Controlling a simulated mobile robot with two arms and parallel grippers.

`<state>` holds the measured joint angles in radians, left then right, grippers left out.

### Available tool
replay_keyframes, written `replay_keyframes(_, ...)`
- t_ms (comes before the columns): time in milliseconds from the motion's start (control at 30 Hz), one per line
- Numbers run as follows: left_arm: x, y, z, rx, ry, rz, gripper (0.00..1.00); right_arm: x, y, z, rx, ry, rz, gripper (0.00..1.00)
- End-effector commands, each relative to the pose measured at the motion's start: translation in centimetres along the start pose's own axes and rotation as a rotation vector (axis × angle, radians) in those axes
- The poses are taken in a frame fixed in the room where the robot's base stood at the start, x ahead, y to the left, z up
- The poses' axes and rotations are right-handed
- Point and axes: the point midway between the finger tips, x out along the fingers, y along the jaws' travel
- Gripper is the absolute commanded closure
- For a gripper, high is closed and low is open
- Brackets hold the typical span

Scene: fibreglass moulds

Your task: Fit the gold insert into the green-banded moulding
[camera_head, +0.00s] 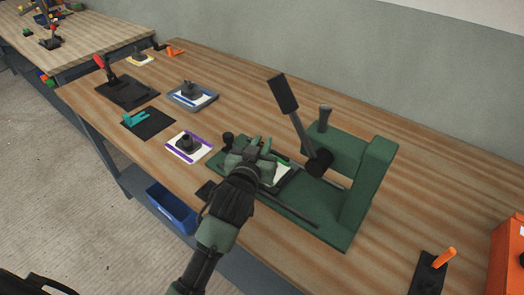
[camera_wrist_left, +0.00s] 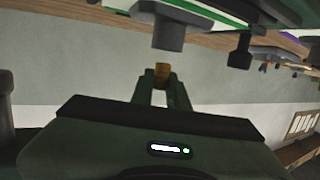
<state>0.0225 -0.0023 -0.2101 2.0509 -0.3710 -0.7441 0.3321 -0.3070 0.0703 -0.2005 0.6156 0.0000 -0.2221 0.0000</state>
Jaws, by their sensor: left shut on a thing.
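My left gripper (camera_head: 262,147) is over the bed of the green press and hides part of what lies there. In the left wrist view, which looks upside down, its fingers (camera_wrist_left: 163,82) are shut on the small gold insert (camera_wrist_left: 162,70). The green-banded moulding (camera_head: 282,172) is a white plate in a dark holder on the press bed. In the left wrist view its white and green edge (camera_wrist_left: 200,12) runs along the top. A dark round boss (camera_wrist_left: 168,28) there faces the insert, with a small gap between them. The right gripper is not in view.
The green press (camera_head: 370,185) with its raised black lever (camera_head: 283,94) stands just right of my gripper. A purple-banded moulding (camera_head: 175,150) and a blue-banded moulding (camera_head: 207,98) lie to the left. A blue bin (camera_head: 172,208) sits below the bench edge.

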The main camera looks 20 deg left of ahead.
Motion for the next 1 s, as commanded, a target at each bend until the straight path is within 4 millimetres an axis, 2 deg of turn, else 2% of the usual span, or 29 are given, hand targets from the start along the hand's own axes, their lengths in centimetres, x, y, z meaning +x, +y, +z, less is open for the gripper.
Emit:
replay_keyframes(33,0.2,0.0,1.1,0.002,-0.005,-0.001,1.0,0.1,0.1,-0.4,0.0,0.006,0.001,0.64)
replay_keyframes(100,0.4,0.0,1.9,0.0,-0.004,-0.001,1.0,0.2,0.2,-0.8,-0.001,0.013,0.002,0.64)
replay_keyframes(200,0.5,0.0,2.6,0.001,-0.001,0.0,1.0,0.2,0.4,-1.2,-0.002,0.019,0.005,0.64)
replay_keyframes(467,0.5,0.0,2.6,0.001,-0.002,-0.001,1.0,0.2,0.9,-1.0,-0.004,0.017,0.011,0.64)
replay_keyframes(967,0.7,0.0,4.5,0.0,-0.018,-0.002,1.0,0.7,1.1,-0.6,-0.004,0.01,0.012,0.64)
replay_keyframes(1000,0.7,0.0,4.6,0.0,-0.019,-0.002,0.73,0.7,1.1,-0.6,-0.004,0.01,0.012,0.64)
